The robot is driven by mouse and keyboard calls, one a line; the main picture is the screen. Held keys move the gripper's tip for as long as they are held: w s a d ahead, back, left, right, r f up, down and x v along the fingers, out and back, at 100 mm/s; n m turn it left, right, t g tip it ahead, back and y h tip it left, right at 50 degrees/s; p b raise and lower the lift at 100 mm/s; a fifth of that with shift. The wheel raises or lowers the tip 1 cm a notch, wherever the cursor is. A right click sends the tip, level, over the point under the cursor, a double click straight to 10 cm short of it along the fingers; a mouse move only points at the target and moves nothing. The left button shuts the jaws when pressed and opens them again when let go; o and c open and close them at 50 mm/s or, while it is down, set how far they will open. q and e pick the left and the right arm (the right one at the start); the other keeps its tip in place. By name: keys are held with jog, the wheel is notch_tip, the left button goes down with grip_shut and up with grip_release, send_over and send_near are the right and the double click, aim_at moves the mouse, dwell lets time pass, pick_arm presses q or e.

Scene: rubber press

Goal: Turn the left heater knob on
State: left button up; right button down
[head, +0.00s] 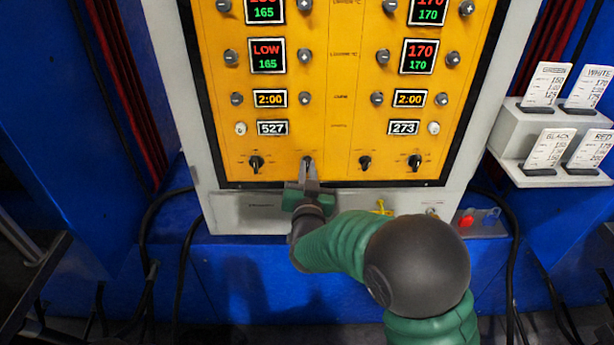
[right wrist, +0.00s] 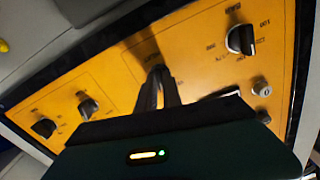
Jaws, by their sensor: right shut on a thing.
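The yellow control panel (head: 330,120) has a bottom row of black knobs. My right gripper (head: 308,172) is shut on the second knob from the left (head: 307,159), with its fingers reaching up from below. In the right wrist view the fingertips (right wrist: 158,80) meet at this knob, which they mostly hide, so I cannot read its position. The leftmost knob (head: 256,163) stands free beside the gripper; it also shows at the right of the wrist view (right wrist: 240,40). Two more knobs (head: 365,162) (head: 414,162) are to the right. My left gripper is not in view.
Displays (head: 267,55) and small round buttons (head: 305,98) fill the panel above the knobs. A yellow key-like part (head: 382,207) and a red plug (head: 466,219) are below it. Label cards (head: 546,85) stand on a white rack at right. Black cables hang at both sides.

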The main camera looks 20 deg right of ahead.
jog(key=shift+f+m+b, duration=0.2)
jog(key=shift+m+b, duration=0.4)
jog(key=shift+m, duration=0.4)
jog(key=c, duration=1.5)
grip_release()
jog(key=shift+r, duration=0.15)
jog(key=b+v, duration=0.4)
jog(key=v, duration=1.3)
